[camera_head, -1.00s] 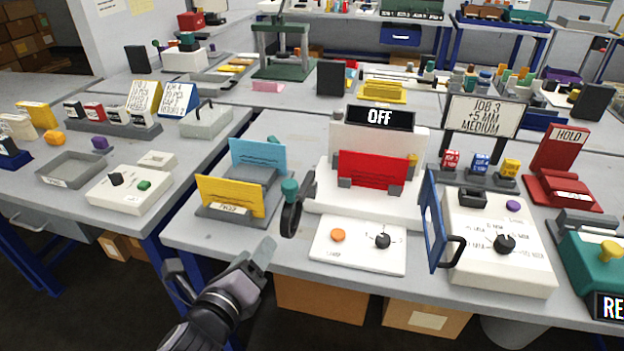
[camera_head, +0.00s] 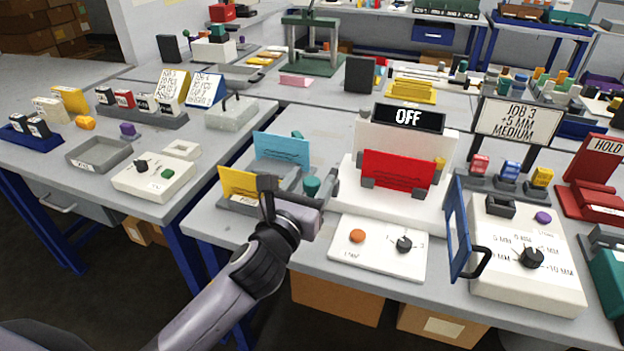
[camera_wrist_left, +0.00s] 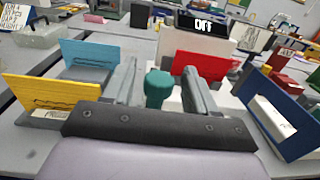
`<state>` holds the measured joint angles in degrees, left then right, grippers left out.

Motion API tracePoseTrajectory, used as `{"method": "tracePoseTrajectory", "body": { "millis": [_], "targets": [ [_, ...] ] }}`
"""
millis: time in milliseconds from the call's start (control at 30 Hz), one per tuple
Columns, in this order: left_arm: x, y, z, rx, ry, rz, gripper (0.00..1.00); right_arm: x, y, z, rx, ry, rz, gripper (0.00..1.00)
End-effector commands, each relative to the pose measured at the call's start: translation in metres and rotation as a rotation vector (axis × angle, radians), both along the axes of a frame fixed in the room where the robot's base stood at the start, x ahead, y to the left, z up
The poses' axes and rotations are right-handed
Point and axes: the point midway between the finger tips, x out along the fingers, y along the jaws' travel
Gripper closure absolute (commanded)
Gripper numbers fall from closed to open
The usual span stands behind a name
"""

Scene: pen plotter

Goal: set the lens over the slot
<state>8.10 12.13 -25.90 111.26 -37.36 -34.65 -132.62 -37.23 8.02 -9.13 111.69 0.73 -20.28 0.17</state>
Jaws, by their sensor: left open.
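The lens's teal knob (camera_head: 312,186) stands on the bench between the yellow card (camera_head: 238,184) and the white machine with the OFF sign (camera_head: 408,117). Its black ring is hidden behind my left gripper (camera_head: 318,193). In the left wrist view the teal knob (camera_wrist_left: 158,88) sits between the two spread fingers of the left gripper (camera_wrist_left: 163,85), which is open around it. I cannot tell whether a finger touches it. A red card (camera_head: 397,172) stands at the front of the white machine. I cannot make out the slot clearly. My right gripper is not in view.
A blue card (camera_head: 281,152) stands behind the yellow one. A white panel (camera_head: 377,248) with an orange button and black knob lies at the bench front. A blue framed flap (camera_head: 458,226) stands upright on the right, beside a white dial box (camera_head: 528,275).

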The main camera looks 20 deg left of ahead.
Motion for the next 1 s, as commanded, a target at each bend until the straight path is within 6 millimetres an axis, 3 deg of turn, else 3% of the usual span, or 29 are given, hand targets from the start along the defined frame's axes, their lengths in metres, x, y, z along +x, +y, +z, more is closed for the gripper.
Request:
{"method": "tracePoseTrajectory", "body": {
  "millis": [400,567,600,1000],
  "targets": [
    [0.0087,-0.0006,0.0001,-0.002,0.0,0.0,0.43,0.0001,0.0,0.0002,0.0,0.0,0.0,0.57],
    [0.0085,-0.0007,-0.0001,-0.002,0.001,0.0,0.95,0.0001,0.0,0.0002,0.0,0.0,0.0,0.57],
    [0.0085,-0.0006,-0.0001,-0.002,0.001,0.0,1.0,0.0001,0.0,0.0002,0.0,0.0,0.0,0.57],
    [0.0099,-0.0026,-0.0005,-0.002,0.002,0.011,1.0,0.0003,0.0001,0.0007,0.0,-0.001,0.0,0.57]
  ]
}}
